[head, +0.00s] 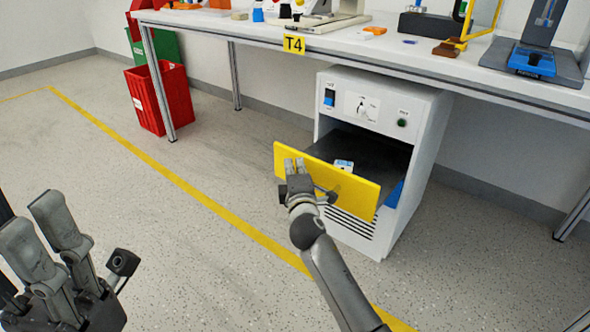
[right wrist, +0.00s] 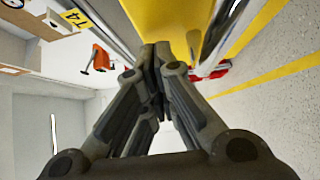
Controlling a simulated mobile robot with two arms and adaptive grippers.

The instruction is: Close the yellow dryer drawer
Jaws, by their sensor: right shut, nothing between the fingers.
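The yellow drawer front (head: 345,188) stands out from the white dryer cabinet (head: 420,160). The drawer is open, with its dark inside and a small white and blue item (head: 344,166) showing behind the front. My right gripper (head: 294,166) is shut and empty at the left part of the yellow front's outer face. In the right wrist view its closed fingertips (right wrist: 157,55) are close to the yellow panel (right wrist: 190,22); I cannot tell whether they touch. My left gripper (head: 85,240) is open and empty at the lower left, far from the drawer.
A workbench (head: 400,55) with several tools stands above the dryer, marked by a yellow T4 sign (head: 294,44). Red (head: 160,98) and green (head: 160,47) bins stand at the left. The floor before the drawer is clear, crossed by a yellow line (head: 170,175).

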